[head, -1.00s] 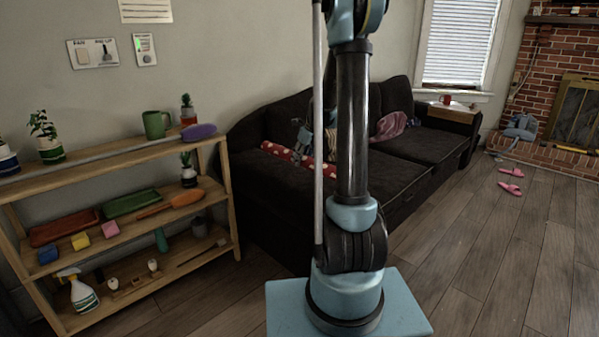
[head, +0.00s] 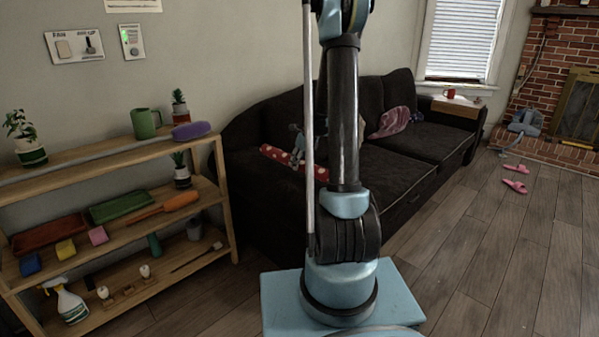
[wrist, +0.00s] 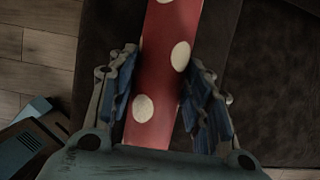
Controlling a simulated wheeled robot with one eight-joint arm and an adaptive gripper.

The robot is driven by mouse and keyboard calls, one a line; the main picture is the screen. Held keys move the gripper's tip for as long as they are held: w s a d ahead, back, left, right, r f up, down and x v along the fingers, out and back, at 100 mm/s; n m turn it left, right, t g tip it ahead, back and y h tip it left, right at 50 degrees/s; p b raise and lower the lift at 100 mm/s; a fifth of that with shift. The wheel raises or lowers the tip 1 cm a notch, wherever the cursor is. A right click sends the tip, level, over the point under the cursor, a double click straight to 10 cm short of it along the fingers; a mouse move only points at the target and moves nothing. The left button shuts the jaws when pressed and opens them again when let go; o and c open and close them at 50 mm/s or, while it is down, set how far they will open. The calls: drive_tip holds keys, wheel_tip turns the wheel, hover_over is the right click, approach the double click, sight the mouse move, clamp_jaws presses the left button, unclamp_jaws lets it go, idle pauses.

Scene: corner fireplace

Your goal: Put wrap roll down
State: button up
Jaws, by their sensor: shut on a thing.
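The wrap roll (wrist: 164,75), red with white dots, lies between the two fingers of my gripper (wrist: 161,95) in the wrist view, and the gripper is shut on it. The dark sofa (wrist: 270,90) shows below it in that view. In the head view the wrap roll (head: 272,154) is at the near left part of the dark sofa (head: 415,140), partly hidden behind my arm. My gripper (head: 297,150) is mostly hidden there too. I cannot tell whether the roll touches the sofa.
A wooden shelf (head: 222,190) with pots, trays, brushes and a spray bottle (head: 68,303) stands at the left. A pink cloth (head: 391,122) lies on the sofa. Pink slippers (head: 515,186) lie on the floor at the right. The wood floor (head: 470,270) at the front right is clear.

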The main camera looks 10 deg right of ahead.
sight(300, 169)
drive_tip(key=shift+f, duration=2)
drive_tip(key=o, duration=1.1)
drive_tip(key=shift+r, duration=0.15)
